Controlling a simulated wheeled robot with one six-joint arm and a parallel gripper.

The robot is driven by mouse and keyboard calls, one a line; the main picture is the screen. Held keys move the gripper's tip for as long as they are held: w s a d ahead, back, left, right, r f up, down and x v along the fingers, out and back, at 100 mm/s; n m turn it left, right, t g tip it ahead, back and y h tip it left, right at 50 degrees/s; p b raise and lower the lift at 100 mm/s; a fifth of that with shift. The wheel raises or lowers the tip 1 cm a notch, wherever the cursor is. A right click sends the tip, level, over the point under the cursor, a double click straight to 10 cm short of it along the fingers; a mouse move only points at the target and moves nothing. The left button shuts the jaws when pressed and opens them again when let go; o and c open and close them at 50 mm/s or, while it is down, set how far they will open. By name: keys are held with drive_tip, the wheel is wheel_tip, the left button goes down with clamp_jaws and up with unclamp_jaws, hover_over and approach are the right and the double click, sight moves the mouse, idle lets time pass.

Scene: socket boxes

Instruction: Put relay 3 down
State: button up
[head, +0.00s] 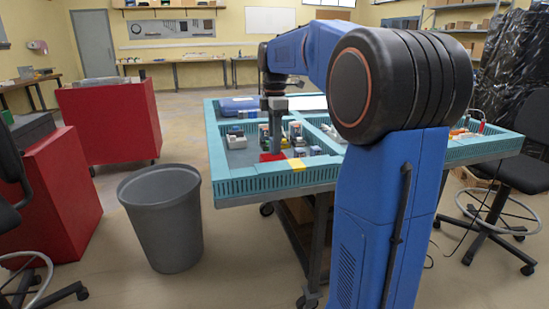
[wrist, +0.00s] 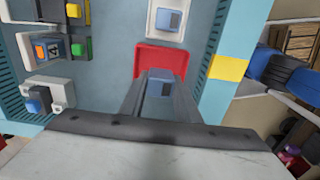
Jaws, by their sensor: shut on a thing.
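My gripper (wrist: 160,78) points down and is shut on a small blue-grey block, which I take to be relay 3 (wrist: 160,89). The fingers hide most of it, and no number is readable. In the wrist view, a red piece (wrist: 160,56) lies just beyond the fingertips and partly behind them. In the head view, my gripper (head: 276,146) is low over the work table, beside the red piece (head: 272,157). The held relay cannot be made out there. I cannot tell whether it touches the surface.
A white socket box with a blue block (wrist: 168,20) sits beyond the red piece. Other socket boxes (wrist: 47,96) stand at left. A teal rim (head: 260,183) with a yellow patch (wrist: 228,68) borders the table. A grey bin (head: 163,215) stands in front, left of the table.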

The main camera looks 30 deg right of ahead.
drive_tip(key=shift+f, duration=2.4)
drive_tip(key=shift+f, duration=0.1)
drive_tip(key=o, duration=1.2)
drive_tip(key=shift+c, duration=0.2)
wheel_tip(320, 180, up, 12)
drive_tip(key=shift+r, duration=0.1)
